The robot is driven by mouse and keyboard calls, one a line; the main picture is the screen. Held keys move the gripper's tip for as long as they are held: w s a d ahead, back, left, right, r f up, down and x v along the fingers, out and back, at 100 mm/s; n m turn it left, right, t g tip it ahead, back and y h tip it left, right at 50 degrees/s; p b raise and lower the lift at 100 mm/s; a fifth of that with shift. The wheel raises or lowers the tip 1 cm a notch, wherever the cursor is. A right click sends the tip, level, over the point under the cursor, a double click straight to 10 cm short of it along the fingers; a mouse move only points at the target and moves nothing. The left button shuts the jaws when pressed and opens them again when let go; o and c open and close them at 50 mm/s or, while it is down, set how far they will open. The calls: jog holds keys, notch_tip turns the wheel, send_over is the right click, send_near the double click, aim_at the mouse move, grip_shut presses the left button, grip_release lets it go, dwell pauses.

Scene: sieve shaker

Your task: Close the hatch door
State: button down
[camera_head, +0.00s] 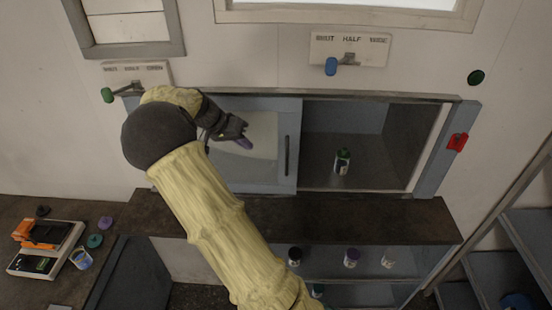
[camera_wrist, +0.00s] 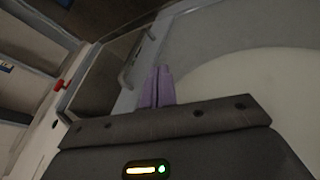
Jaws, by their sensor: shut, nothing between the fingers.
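The hatch door (camera_head: 265,180) is a grey-framed panel with a pale pane and a dark vertical handle (camera_head: 287,155) near its right edge. It covers the left part of the wall opening, and the right part stands open. The door also shows in the wrist view (camera_wrist: 215,55), with the handle (camera_wrist: 128,72) left of my fingers. My gripper (camera_head: 246,143) is in front of the pane, left of the handle. Its purple fingers (camera_wrist: 158,84) are together and empty. I cannot tell whether they touch the pane. My arm hides the door's left part.
A green-capped bottle (camera_head: 342,161) stands inside the open part. A dark ledge (camera_head: 370,218) runs below, with several bottles on a shelf under it. A red latch-like part (camera_head: 458,142) is on the right frame. A scale (camera_head: 45,250) sits at lower left.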

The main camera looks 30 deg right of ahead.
jog(key=shift+f, duration=0.1)
jog(key=s+d+f+p, duration=0.4)
jog(key=d+f+p, duration=0.2)
jog(key=d+f, duration=0.2)
jog(key=shift+d, duration=0.3)
jog(key=shift+d, duration=0.15)
dwell(0.4)
